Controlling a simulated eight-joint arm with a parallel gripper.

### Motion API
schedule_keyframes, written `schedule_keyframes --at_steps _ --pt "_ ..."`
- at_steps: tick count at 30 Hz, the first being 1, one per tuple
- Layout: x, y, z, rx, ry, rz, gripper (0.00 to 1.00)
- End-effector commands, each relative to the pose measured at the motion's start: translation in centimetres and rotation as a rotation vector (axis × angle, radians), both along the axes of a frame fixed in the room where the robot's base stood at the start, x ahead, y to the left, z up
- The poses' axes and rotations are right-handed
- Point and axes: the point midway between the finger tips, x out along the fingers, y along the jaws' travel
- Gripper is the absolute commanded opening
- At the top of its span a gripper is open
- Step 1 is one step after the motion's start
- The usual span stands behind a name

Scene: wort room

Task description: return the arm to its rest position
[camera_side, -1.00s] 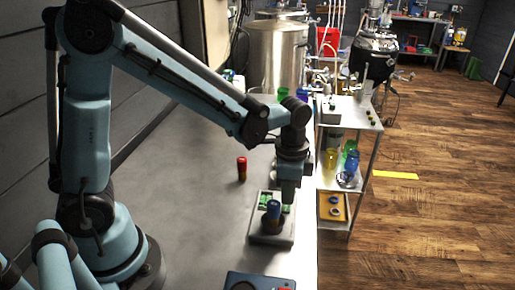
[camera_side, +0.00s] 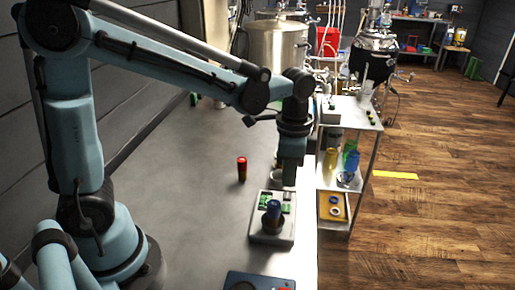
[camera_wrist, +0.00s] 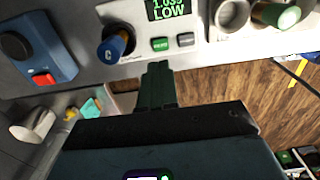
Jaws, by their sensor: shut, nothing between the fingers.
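My gripper (camera_side: 289,180) hangs pointing down over the right side of the bench, above the back of a grey meter (camera_side: 257,236). Its fingers are together and empty; they also show shut in the wrist view (camera_wrist: 157,66). In the wrist view the vial (camera_wrist: 118,42) sits left of a green-lit display (camera_wrist: 168,9) reading "1.055 LOW". My upper arm reaches across from the column at the left.
A red vial (camera_side: 242,167) with a dark base stands on the bench. A blue box (camera_side: 259,281) lies near the front; its red switch shows in the wrist view. A metal shelf rack (camera_side: 365,123) with bottles stands at the right. The left bench is clear.

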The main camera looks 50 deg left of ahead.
Motion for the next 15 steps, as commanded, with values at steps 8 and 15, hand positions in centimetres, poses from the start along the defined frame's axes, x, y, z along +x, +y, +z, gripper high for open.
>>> schedule_keyframes --at_steps 8,15 --pt "-0.1 0.1 0.1 -0.001 -0.007 0.009 0.0" --pt "-1.7 1.6 1.8 -0.026 -0.132 0.169 0.0"
